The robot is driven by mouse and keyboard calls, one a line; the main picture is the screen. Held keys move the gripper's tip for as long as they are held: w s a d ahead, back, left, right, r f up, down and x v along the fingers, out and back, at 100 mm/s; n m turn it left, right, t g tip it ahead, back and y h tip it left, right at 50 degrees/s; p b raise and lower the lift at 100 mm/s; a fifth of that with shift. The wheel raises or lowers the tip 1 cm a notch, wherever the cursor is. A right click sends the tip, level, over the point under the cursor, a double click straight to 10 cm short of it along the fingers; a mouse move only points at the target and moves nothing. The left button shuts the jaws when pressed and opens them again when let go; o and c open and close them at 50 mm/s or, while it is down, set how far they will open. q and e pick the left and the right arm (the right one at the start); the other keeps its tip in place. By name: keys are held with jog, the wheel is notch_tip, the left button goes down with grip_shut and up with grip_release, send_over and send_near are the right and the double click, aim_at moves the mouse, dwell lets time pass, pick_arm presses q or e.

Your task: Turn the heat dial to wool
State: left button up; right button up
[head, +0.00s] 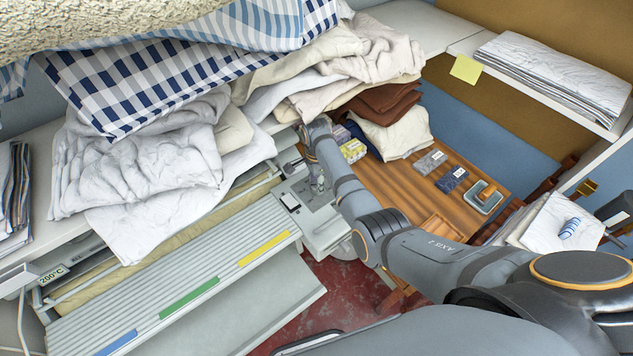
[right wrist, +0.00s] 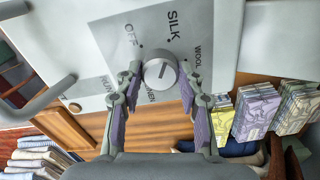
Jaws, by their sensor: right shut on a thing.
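The heat dial (right wrist: 161,71) is a round silver knob on a grey panel (right wrist: 205,22) in the right wrist view. Labels OFF, SILK and WOOL show around it, with LINEN partly hidden by my gripper. A short dark mark on the knob's face appears to point towards SILK. My right gripper (right wrist: 160,78) has its purple-padded fingers on either side of the dial and is shut on it. In the head view the right gripper (head: 317,183) is at the ironer's right-end panel, where the dial is too small to make out. My left gripper is not in view.
The rotary ironer's slatted board (head: 190,285) lies left of the gripper. Crumpled white linen (head: 140,155) and a checked cloth (head: 170,75) are piled behind. A wooden table (head: 430,185) with small packets stands to the right. A grey handle (right wrist: 45,92) sticks out left of the dial.

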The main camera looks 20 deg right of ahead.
jog(key=n+p, duration=0.2)
jog(key=n, duration=0.2)
jog(key=shift+r, duration=0.15)
jog(key=n+p, duration=0.2)
jog(key=n, duration=0.4)
jog(key=shift+n, duration=0.4)
jog(key=n+p, duration=0.1)
jog(key=n, duration=1.1)
jog(key=shift+p, duration=0.4)
jog(key=shift+n, duration=0.4)
jog(key=o, duration=1.2)
